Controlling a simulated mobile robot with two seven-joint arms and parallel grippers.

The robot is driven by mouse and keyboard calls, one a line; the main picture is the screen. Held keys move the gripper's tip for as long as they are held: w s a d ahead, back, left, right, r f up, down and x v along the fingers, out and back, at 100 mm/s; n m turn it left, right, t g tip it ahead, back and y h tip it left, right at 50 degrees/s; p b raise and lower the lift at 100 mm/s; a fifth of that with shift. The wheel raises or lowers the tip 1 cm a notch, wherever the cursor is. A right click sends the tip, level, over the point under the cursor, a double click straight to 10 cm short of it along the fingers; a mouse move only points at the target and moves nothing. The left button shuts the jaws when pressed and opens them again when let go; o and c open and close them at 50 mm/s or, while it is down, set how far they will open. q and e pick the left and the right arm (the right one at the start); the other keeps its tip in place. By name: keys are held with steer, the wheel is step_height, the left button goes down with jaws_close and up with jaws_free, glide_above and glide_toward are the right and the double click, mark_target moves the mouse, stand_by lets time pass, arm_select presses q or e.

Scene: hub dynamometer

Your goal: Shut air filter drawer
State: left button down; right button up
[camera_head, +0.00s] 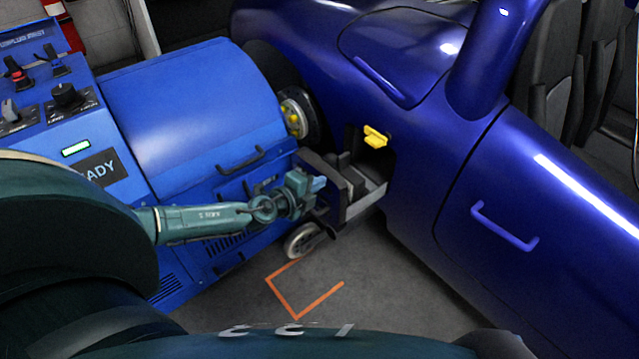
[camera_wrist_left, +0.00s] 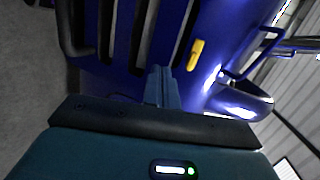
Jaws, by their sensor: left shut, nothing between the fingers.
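The air filter drawer (camera_head: 364,205) is dark grey and stands pulled out of an opening in the side of the blue car. Dark upright parts show inside it. A yellow latch (camera_head: 375,137) sits above the opening, and it also shows in the left wrist view (camera_wrist_left: 195,55). My left gripper (camera_head: 319,184) is shut and empty, with its fingertips close to the drawer's outer front. I cannot tell whether they touch it. In the left wrist view the shut fingers (camera_wrist_left: 161,84) point toward the car side. My right gripper is out of view.
The blue dynamometer cabinet (camera_head: 190,105) stands left of the drawer, with dark handles and a caster wheel (camera_head: 303,240) below. Its hub coupling (camera_head: 294,117) is close behind the drawer. The car door (camera_head: 540,220) lies to the right. Floor with orange marking (camera_head: 297,317) is clear in front.

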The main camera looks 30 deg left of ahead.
arm_select(q)
steer(key=shift+w+d+f, duration=0.1)
steer(key=shift+w+f, duration=0.1)
steer(key=shift+w, duration=0.25)
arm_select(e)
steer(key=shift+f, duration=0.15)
